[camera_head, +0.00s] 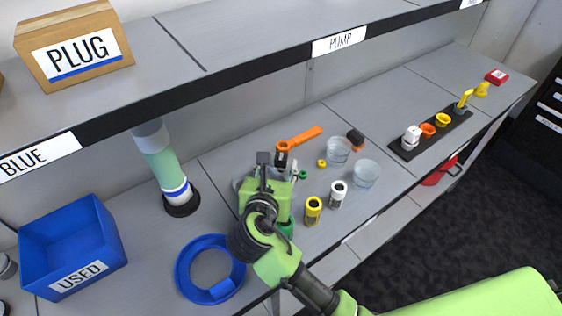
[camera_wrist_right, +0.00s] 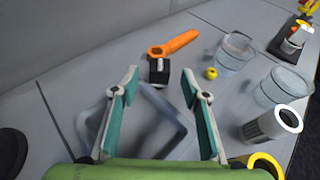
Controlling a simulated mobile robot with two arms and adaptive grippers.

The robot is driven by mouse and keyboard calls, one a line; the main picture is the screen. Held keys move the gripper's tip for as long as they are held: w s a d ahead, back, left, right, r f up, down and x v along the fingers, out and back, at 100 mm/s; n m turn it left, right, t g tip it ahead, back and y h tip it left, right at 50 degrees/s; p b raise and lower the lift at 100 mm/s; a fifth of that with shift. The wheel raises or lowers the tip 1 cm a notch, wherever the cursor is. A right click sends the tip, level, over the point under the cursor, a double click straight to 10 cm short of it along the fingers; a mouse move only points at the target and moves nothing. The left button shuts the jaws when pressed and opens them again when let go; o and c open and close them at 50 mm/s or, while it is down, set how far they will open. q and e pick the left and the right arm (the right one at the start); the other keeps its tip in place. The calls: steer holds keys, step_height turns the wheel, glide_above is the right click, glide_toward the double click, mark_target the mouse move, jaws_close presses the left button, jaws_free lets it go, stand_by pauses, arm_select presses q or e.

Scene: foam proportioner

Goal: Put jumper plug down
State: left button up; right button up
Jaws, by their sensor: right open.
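My right gripper (camera_head: 278,162) is open above the grey bench, pointing down; it also shows in the right wrist view (camera_wrist_right: 158,82). A small black block with a pale top (camera_wrist_right: 159,70) shows between and just beyond its fingertips, apart from them as far as I can see; it may be the jumper plug, but I cannot tell. A grey square frame (camera_wrist_right: 172,108) lies on the bench below the fingers. An orange wrench-like tool (camera_head: 304,137) lies just beyond the block and also shows in the wrist view (camera_wrist_right: 176,43). My left gripper is out of view.
Two clear cups (camera_head: 365,174), a yellow cylinder (camera_head: 312,211) and a white cylinder (camera_head: 338,194) stand to the right. A blue ring (camera_head: 183,268) and a blue USED bin (camera_head: 112,252) are at left. The upper shelf edge (camera_head: 240,81) overhangs the back. A black fitting rack (camera_head: 455,123) is farther right.

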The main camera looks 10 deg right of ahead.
mark_target(280, 160)
steer(key=x, duration=0.5)
jaws_close()
steer(key=shift+r, duration=0.15)
